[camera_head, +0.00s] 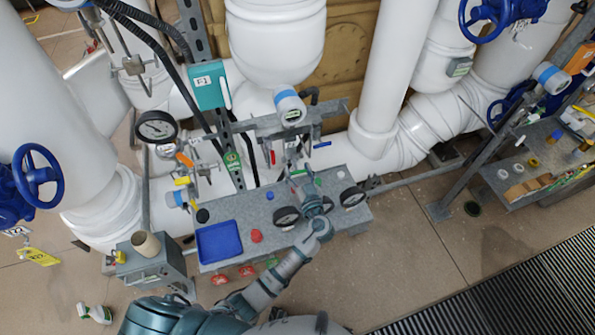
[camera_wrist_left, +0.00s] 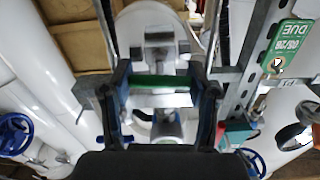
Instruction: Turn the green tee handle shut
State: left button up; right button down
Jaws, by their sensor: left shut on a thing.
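The green tee handle (camera_wrist_left: 160,82) shows in the left wrist view as a green bar lying crosswise between the two fingers of my left gripper (camera_wrist_left: 163,94). The fingers are shut on it, one at each end of the bar. In the head view my left gripper (camera_head: 306,187) reaches up over the grey bench (camera_head: 275,237), among the gauges. There the gripper hides most of the handle, and I cannot make out its angle. My right gripper is in neither view.
Black gauges (camera_head: 352,197) stand close beside my left gripper. A blue tray (camera_head: 219,241) and a red knob (camera_head: 256,236) are on the bench to the left. A bracket with a blue-capped fitting (camera_head: 290,106) is behind. Open floor (camera_head: 400,265) lies to the right.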

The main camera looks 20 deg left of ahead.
pick_arm(q)
jog(key=shift+d+m, duration=0.15)
jog(key=shift+m, duration=1.05)
jog(key=shift+r+m, duration=0.1)
jog(key=shift+m, duration=0.8)
jog(key=m, duration=0.2)
jog(key=shift+m, duration=0.4)
jog(key=m, duration=0.2)
jog(key=shift+m+p, duration=0.3)
jog(key=shift+p, duration=0.1)
jog(key=m+p, duration=0.1)
jog(key=m, duration=0.1)
jog(key=shift+w+m, duration=0.1)
jog(key=shift+m, duration=0.3)
jog(key=m+p, duration=0.1)
jog(key=m, duration=0.2)
jog(key=shift+d+m+p, duration=0.1)
jog(key=shift+m+p, duration=0.2)
jog(key=shift+p, duration=0.05)
jog(key=shift+f, duration=0.2)
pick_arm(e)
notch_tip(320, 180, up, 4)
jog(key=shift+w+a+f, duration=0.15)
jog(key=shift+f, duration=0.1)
pick_arm(q)
jog(key=shift+f+m, duration=0.15)
jog(key=shift+m, duration=0.25)
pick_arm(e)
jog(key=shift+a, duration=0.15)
